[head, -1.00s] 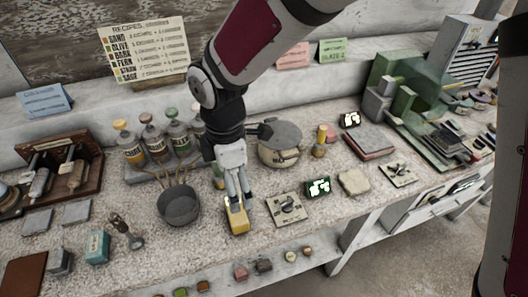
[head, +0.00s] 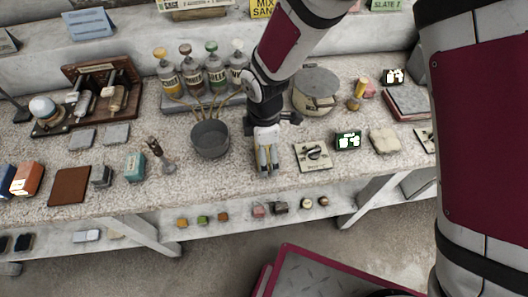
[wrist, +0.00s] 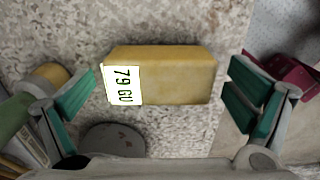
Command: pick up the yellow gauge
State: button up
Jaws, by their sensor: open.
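The yellow gauge (wrist: 170,75) is a plain yellow block with a white label reading "79 GU" on its left end. In the wrist view it lies on the speckled worktop between my fingers, with a gap at each side. My gripper (wrist: 163,100) is open, its green-padded fingers left and right of the gauge, not touching it in this view. In the head view my gripper (head: 267,168) points down at the worktop near its front edge and hides most of the gauge.
A dark pan (head: 211,140) stands just left of my gripper. A card with a dark knob (head: 313,154) and a green-framed display (head: 348,141) lie to the right. A lidded pot (head: 315,94) and several bottles (head: 190,72) stand behind.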

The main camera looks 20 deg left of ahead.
jog(key=shift+c, duration=0.5)
jog(key=c, duration=1.4)
jog(key=shift+a+r, duration=0.1)
jog(key=shift+r, duration=0.4)
jog(key=r, duration=0.2)
jog(key=shift+s+r+b, duration=0.3)
jog(key=shift+s+b, duration=0.05)
jog(key=shift+s, duration=0.05)
jog(key=s+d, duration=0.2)
jog(key=s, duration=0.5)
jog(key=s+d+r+b, duration=0.1)
jog(key=s+d, duration=0.1)
jog(key=s, duration=0.5)
jog(key=shift+s+d+r, duration=0.15)
jog(key=shift+s+d, duration=0.1)
jog(key=shift+s, duration=0.05)
